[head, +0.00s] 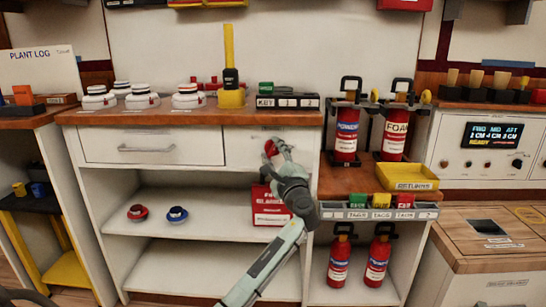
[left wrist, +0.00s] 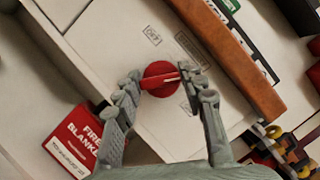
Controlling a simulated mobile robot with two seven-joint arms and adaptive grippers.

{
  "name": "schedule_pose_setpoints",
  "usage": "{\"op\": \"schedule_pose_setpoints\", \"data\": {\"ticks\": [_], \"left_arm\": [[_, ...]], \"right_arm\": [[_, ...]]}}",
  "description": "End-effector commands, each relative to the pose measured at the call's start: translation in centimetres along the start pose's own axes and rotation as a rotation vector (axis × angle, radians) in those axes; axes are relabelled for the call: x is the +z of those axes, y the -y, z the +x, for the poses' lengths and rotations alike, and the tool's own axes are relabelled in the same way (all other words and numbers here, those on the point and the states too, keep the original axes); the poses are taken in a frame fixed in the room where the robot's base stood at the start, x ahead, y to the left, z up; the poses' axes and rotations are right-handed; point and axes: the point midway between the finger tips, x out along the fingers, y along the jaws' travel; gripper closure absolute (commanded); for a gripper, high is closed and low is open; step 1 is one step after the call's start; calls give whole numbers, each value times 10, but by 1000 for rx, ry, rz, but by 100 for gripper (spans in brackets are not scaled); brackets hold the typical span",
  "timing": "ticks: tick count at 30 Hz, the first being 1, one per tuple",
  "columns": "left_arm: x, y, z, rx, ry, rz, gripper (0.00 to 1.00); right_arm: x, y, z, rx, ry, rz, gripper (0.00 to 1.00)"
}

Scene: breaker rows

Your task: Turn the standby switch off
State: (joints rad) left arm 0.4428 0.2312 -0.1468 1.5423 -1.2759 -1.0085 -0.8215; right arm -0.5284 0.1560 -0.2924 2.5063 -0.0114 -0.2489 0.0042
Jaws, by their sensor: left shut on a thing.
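The standby switch is a round red knob (left wrist: 161,78) with a white pointer line, on a white panel. In the left wrist view an OFF label (left wrist: 152,37) and a larger label (left wrist: 190,37), too small to read surely, lie above it. The white line points to the right in that view, not at OFF. My left gripper (left wrist: 158,84) is shut on the knob, one finger on each side. In the head view the gripper (head: 274,149) is at the cabinet front and the knob (head: 270,148) shows partly. My right gripper is not in view.
A red fire blanket box (head: 270,207) stands on the shelf below the gripper. Fire extinguishers (head: 347,133) stand to the right, with a yellow tray (head: 408,177) beside them. A drawer (head: 150,146) is at the left. White-capped items (head: 188,96) and a yellow upright handle (head: 229,55) are on the counter.

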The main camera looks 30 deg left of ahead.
Motion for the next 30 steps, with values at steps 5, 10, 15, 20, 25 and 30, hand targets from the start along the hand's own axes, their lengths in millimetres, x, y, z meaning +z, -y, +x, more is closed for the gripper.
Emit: {"op": "schedule_pose_setpoints", "data": {"ticks": [5, 10, 15, 20, 25, 30], "left_arm": [[-1, 0, -1, 66, -3, -154, 89], [-1, 2, -1, 120, -2, -283, 89], [-1, 2, -1, 162, -2, -384, 89], [-1, 1, -1, 189, -2, -449, 89], [-1, 1, -1, 205, -2, -489, 89], [-1, 1, -1, 212, -1, -504, 89]], "right_arm": [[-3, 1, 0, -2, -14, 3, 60], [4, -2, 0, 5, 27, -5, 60], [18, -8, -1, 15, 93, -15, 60], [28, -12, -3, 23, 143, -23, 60], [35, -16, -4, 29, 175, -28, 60], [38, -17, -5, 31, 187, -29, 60]]}}
